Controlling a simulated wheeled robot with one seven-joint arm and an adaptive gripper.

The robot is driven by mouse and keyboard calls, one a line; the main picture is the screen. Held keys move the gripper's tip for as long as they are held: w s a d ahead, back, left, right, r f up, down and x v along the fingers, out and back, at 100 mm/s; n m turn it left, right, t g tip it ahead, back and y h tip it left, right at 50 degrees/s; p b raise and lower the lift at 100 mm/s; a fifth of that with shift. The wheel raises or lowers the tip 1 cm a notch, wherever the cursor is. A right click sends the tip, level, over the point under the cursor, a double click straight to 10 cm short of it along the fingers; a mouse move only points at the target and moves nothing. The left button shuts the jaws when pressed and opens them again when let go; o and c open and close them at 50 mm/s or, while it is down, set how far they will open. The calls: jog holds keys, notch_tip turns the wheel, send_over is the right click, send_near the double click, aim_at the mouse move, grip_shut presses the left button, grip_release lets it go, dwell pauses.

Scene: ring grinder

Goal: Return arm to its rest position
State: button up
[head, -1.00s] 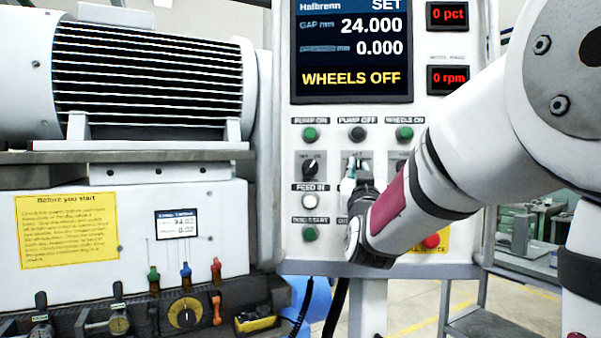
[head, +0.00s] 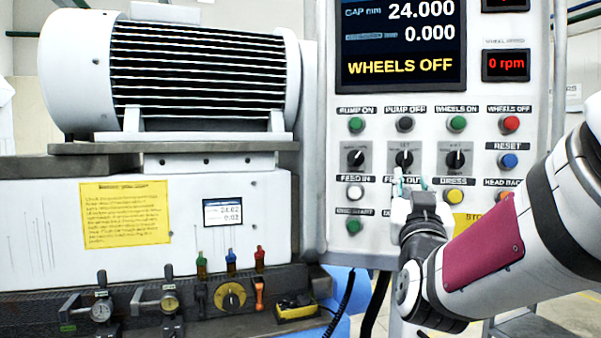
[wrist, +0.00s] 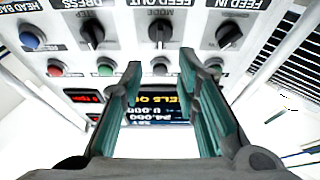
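My gripper (head: 409,184) is in front of the lower part of the white control panel (head: 482,250), just below the middle knob (head: 404,159) in the head view. It partly covers the FEED OUT label and the area under it. In the wrist view, my gripper (wrist: 160,90) is open, with its two teal-padded fingers well apart. Nothing is held between them. The panel shows upside down there, with its screen (wrist: 165,106) seen between the fingers. My arm reaches in from the right side of the head view.
The screen (head: 401,40) reads WHEELS OFF. Several buttons, including a red one (head: 509,124), and knobs cover the panel. A large grey motor (head: 200,70) stands on the machine at left. Gauges and a dial (head: 230,298) line the ledge below.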

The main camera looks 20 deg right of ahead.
jog(key=shift+v, duration=0.95)
jog(key=s+a+f+n+g+y, duration=0.3)
jog(key=a+f+n+g+y, duration=0.25)
jog(key=a+f+y, duration=0.55)
jog(key=s+a+f+g, duration=0.2)
jog(key=s+f+g, duration=0.2)
jog(key=s, duration=0.4)
jog(key=s+a+f+g, duration=0.2)
jog(key=s+f+g, duration=0.3)
jog(key=s, duration=0.4)
jog(key=shift+s+a+f+n+y, duration=0.25)
jog(key=shift+a+f+n+y, duration=0.05)
jog(key=shift+a+f+n, duration=0.1)
